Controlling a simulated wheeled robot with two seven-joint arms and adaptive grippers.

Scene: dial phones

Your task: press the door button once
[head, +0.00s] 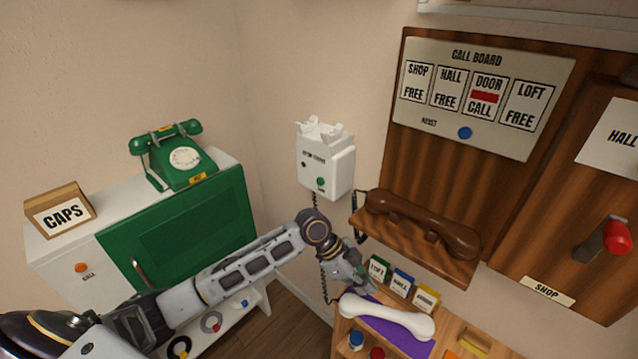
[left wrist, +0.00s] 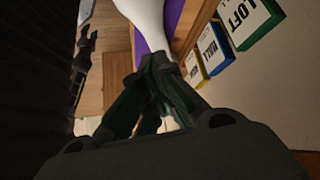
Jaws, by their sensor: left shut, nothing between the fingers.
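The white wall intercom (head: 325,165) hangs near the corner, with an empty cradle on top. A green round button (head: 320,183) sits low on its front, and a small dark spot is at its left; the label is too small to read surely. My left gripper (head: 366,284) is shut and empty, below and right of the intercom, apart from the button. Its fingers (left wrist: 158,68) show close to the white handset (left wrist: 145,18) in the left wrist view; I cannot tell whether they touch. The handset (head: 388,317) lies on a purple cloth. My right gripper is not in view.
The call board (head: 495,135) shows a red flag under DOOR. A brown handset (head: 425,222) rests on a wooden shelf. Labelled boxes (head: 402,283) stand behind the purple cloth (head: 405,342). A green phone (head: 178,155) stands on the white cabinet. A cord (head: 324,275) hangs below the intercom.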

